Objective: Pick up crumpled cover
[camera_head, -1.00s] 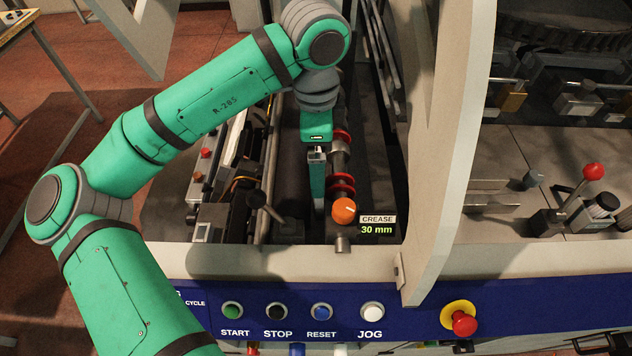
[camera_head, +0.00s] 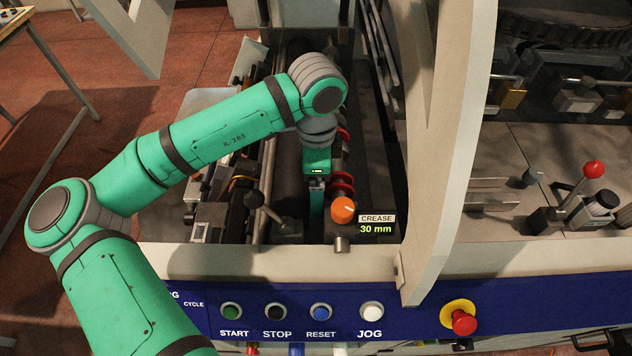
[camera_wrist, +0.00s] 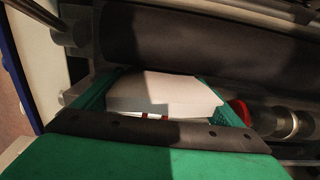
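A pale, off-white piece that looks like the crumpled cover (camera_wrist: 165,95) shows in the wrist view, between my gripper's two green fingers, partly in shadow. Small red marks show at its near edge. My gripper (camera_wrist: 160,88) has its fingers wide apart, one on each side of the piece; I cannot tell whether they touch it. In the head view my gripper (camera_head: 316,212) points down into the machine's bay, left of the orange knob. The cover cannot be made out there.
A dark roller (camera_wrist: 190,45) lies just beyond the fingers. A shaft with red rings (camera_head: 341,182) and an orange knob (camera_head: 343,210) stand close on the right. A black-knobbed lever (camera_head: 254,201) stands left. The button panel (camera_head: 190,328) runs along the front.

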